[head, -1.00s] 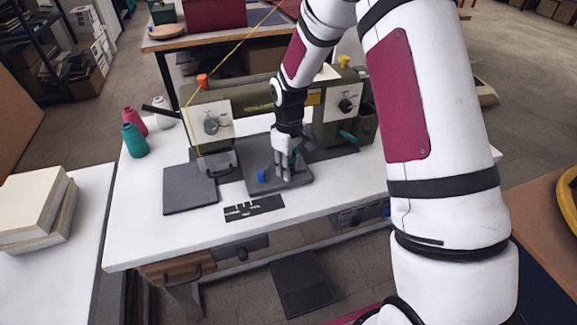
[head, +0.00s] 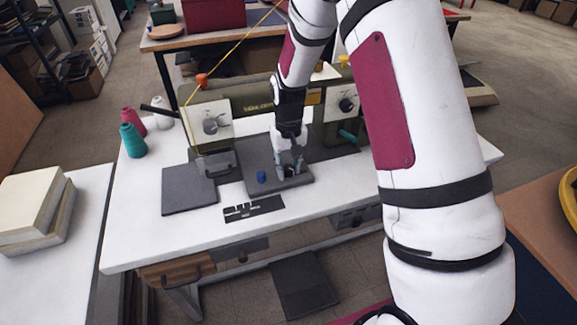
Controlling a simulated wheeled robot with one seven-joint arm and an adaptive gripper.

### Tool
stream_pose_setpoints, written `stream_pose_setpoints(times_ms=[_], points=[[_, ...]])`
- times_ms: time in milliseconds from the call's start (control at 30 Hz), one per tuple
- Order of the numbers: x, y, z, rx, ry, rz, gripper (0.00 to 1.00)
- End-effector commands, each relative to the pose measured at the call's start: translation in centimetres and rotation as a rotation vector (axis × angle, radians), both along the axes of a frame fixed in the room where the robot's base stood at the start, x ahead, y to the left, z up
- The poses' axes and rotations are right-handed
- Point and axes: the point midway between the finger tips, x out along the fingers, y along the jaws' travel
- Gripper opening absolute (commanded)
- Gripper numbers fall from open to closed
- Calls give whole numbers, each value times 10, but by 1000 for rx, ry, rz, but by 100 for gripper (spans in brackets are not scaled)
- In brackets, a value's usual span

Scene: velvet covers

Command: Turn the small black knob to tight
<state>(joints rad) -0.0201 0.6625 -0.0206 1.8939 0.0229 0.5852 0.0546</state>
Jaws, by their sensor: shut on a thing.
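My gripper (head: 290,171) points down over the dark grey plate (head: 258,184) on the white table. Its fingers are closed on a small dark thing at the plate's right side, which fits the small black knob. The fingers mostly hide it, and its pointer or marks cannot be read.
The sewing machine (head: 258,95) stands close behind the gripper, with a grey dial (head: 210,125) and a black dial (head: 346,105). Teal (head: 133,141) and pink spools stand at left.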

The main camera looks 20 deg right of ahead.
Motion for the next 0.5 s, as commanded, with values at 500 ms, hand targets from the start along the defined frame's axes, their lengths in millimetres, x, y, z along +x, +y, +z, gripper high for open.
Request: stream_pose_setpoints(times_ms=[500], points=[[0,0,0,0,1,-13,36]])
